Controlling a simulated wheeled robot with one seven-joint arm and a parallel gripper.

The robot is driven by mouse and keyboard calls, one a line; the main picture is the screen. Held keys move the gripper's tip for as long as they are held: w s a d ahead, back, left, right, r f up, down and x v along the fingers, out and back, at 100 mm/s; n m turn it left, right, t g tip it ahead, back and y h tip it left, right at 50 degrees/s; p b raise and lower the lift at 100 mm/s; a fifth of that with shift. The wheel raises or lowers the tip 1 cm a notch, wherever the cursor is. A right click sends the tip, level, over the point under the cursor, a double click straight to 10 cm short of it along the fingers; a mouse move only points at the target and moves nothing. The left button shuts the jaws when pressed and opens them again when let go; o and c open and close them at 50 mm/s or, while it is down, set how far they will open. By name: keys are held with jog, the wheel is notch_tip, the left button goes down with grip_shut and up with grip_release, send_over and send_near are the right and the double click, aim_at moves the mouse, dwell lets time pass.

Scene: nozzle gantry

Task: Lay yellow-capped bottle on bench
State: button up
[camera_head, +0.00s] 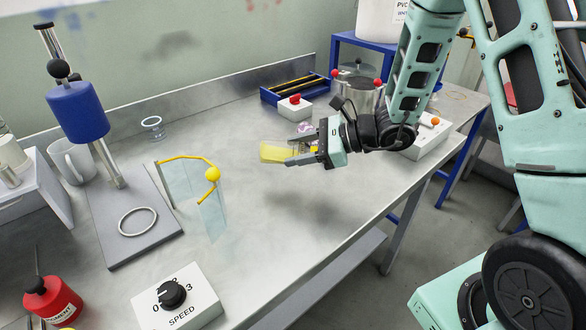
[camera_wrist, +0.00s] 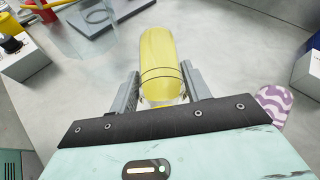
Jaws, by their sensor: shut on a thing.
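My gripper (camera_head: 299,150) is shut on the yellow bottle (camera_head: 270,153) and holds it above the metal bench (camera_head: 265,238). A shadow lies on the bench below, apart from the bottle. In the head view the bottle is nearly level, its body pointing left out of the jaws. In the wrist view the bottle (camera_wrist: 160,52) extends forward between the two fingers (camera_wrist: 161,88). Its body is see-through yellow with dark rings. A little yellow shows at the jaws, but the cap is mostly hidden.
A clear guard with a yellow rail (camera_head: 190,160) stands left of the bottle. A speed box (camera_head: 178,298) is at the front, a blue press (camera_head: 78,110) at the left. A red-button box (camera_head: 294,108) and metal pot (camera_head: 355,92) stand behind. The bench middle is clear.

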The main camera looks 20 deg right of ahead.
aim_at(298, 182)
jog(key=shift+f, duration=2.7)
jog(key=shift+f, duration=0.15)
jog(key=o, duration=1)
